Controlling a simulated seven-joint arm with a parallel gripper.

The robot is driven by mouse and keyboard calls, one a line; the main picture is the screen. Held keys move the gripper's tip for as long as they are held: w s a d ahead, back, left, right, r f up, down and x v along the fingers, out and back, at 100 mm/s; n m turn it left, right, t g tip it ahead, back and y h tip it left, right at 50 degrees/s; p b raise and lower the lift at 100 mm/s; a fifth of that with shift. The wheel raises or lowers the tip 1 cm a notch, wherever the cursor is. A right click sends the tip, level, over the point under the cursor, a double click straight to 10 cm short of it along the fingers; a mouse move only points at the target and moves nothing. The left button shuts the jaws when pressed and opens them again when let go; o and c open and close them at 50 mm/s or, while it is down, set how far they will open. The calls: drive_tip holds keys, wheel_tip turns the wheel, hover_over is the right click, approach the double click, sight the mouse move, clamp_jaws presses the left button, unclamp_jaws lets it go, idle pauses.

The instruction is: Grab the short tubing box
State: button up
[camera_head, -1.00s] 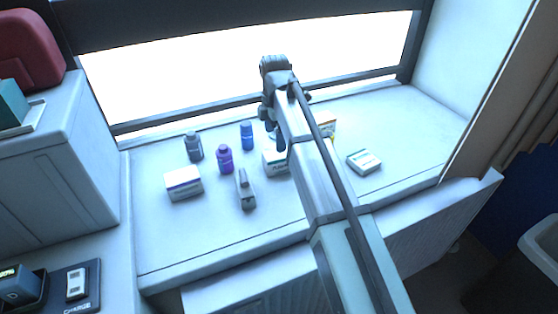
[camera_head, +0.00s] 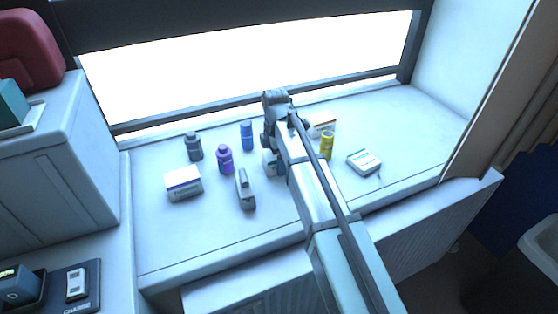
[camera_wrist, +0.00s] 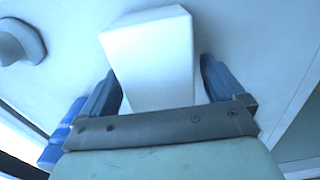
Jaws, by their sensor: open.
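A white box (camera_wrist: 150,55) lies between the two blue fingers of my gripper (camera_wrist: 160,85) in the wrist view. A gap shows on at least the right side, so the fingers are open around it; whether the left finger touches it I cannot tell. In the head view, this box (camera_head: 268,166) seems to be the one in the middle of the sill, mostly hidden behind my arm. Two other white boxes stand apart: one at the left (camera_head: 183,184) and a flat one at the right (camera_head: 364,162). No label tells me which is the short tubing box.
Near my gripper stand a blue bottle (camera_head: 247,136), a purple bottle (camera_head: 225,160), a grey bottle (camera_head: 194,147) and a grey clip-like device (camera_head: 245,190). A yellow container (camera_head: 327,146) stands right of my arm. The sill's (camera_head: 420,125) right end is clear.

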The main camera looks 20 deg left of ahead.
drive_tip(key=shift+f, duration=0.3)
drive_tip(key=shift+c, duration=0.4)
drive_tip(key=c, duration=1)
drive_tip(key=shift+r, duration=0.15)
